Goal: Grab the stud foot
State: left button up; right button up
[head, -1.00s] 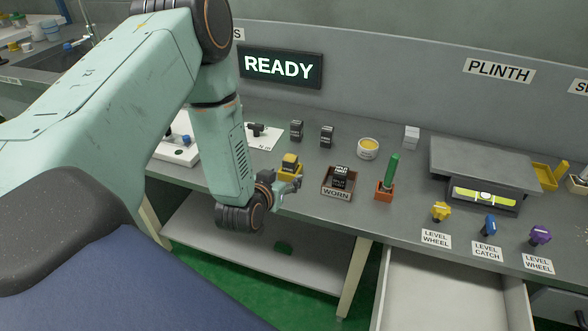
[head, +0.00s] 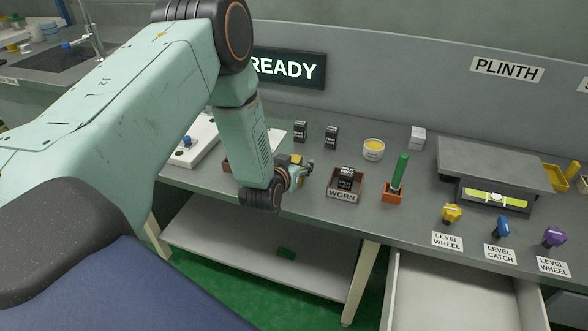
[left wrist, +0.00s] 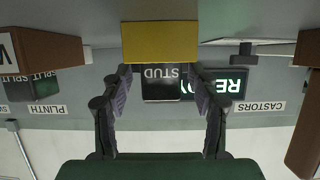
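The stud foot (left wrist: 162,88) is a dark block labelled STUD in the upside-down left wrist view, at the yellow holder (left wrist: 160,42). In the head view my left gripper (head: 307,167) mostly covers this spot; only a little yellow (head: 296,159) shows behind it. In the left wrist view the two fingers of my left gripper (left wrist: 162,98) are apart, one on each side of the stud foot in the picture, with gaps beside it. How far the fingertips are from it in depth is unclear. My right gripper is not in view.
The WORN tray (head: 343,196) with dark blocks stands right of my left gripper. Two dark blocks (head: 331,137) stand behind. A brown box (head: 228,165) is partly hidden by my arm.

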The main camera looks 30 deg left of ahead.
pick_arm(q)
jog(key=shift+r, duration=0.1)
jog(key=c, duration=0.3)
grip_shut()
